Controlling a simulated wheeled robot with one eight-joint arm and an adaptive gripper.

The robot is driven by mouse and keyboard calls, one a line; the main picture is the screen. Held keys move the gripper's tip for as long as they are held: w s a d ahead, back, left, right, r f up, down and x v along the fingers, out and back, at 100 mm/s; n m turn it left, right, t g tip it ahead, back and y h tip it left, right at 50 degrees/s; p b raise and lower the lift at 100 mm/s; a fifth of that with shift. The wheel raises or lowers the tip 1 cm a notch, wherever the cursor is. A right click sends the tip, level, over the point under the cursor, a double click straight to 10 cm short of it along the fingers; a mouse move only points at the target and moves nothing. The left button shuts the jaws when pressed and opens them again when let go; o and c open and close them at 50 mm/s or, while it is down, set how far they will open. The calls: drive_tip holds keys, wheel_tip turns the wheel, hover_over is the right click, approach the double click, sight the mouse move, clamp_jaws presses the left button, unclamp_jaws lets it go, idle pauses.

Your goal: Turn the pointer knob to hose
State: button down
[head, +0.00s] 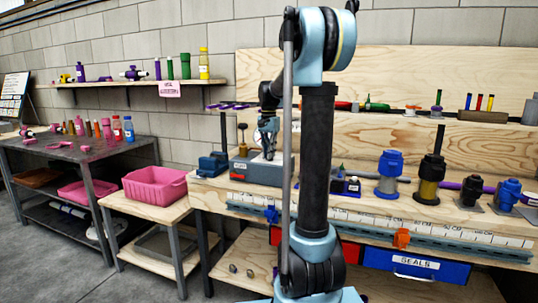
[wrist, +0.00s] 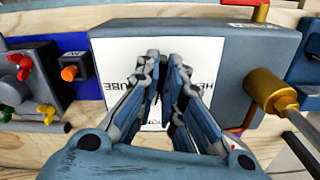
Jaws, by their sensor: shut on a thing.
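My gripper (wrist: 166,68) points at the white label plate (wrist: 205,52) on a grey box (wrist: 262,62). Its two fingers converge over the middle of the plate and are shut on the pointer knob, which they almost wholly hide. I cannot read which mark the pointer faces. In the head view my gripper (head: 268,143) reaches down to the grey box (head: 243,170) on the wooden bench.
In the wrist view, a brass fitting (wrist: 270,90) with a rod stands close on the right. On the left are an orange knob (wrist: 69,73) and a grey part with red, green and yellow handles (wrist: 22,68). A pink bin (head: 155,190) stands left of the bench in the head view.

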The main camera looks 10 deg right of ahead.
drive_tip(key=m, duration=0.4)
drive_tip(key=shift+w+a+m, duration=0.15)
drive_tip(key=shift+w+m, duration=0.1)
drive_tip(key=shift+m, duration=0.15)
idle(0.4)
drive_tip(key=c, duration=1.7)
unclamp_jaws()
